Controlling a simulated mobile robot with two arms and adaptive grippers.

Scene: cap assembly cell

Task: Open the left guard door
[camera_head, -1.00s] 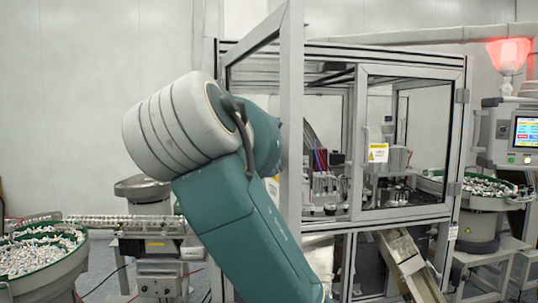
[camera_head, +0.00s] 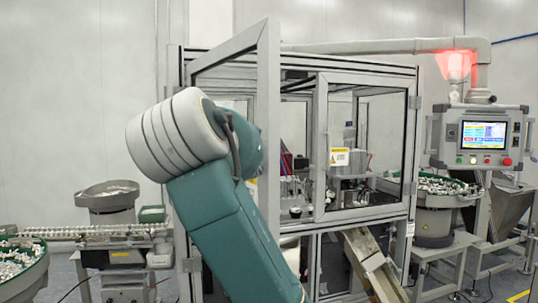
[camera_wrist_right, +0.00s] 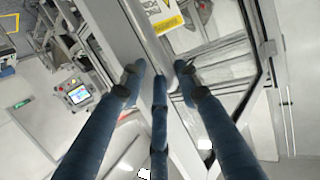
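The left guard door (camera_head: 268,100) stands swung outward from the machine, its free edge toward me. A teal and grey arm of mine covers its lower part, and its hand is hidden in the head view. In the right wrist view, my right gripper (camera_wrist_right: 159,82) has its blue fingers at a pale door frame with a warning label (camera_wrist_right: 165,18) beside it. A pale rounded bar lies by the fingertips; whether the fingers close on it is not clear. My left gripper is not seen.
The right guard door (camera_head: 365,150) is shut, with its own label. A control panel (camera_head: 484,137) stands at the right, below a red lamp (camera_head: 455,65). Part bowls (camera_head: 22,265) and a feeder track (camera_head: 90,232) stand at the left. A chute (camera_head: 370,262) slopes out below the doors.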

